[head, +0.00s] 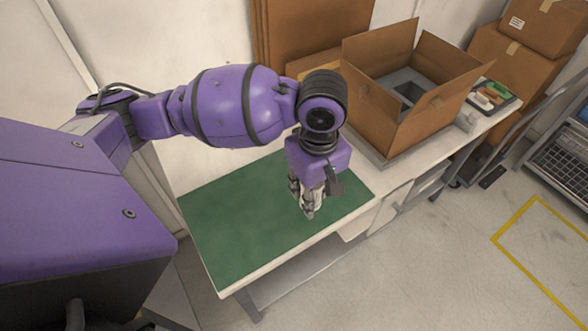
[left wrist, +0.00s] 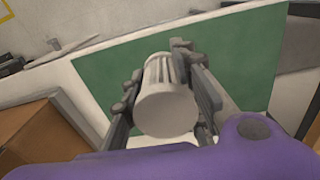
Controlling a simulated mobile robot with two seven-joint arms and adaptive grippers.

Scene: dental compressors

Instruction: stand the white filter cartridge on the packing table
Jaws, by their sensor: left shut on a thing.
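The white filter cartridge (left wrist: 165,105) is between the fingers of my left gripper (left wrist: 160,78) in the left wrist view. It is a ribbed cylinder with a smooth round end toward the camera. In the head view my left gripper (head: 308,198) points down over the right part of the green mat (head: 235,225) on the packing table (head: 285,255). The cartridge (head: 319,198) shows there only in part, behind the fingers. I cannot tell whether its lower end touches the mat. My right gripper is in neither view.
An open cardboard box (head: 425,110) with a grey insert stands on the table to the right of the mat. A small tray (head: 492,97) with coloured items lies beyond it. Stacked cartons (head: 510,60) stand at the back right. The left part of the mat is clear.

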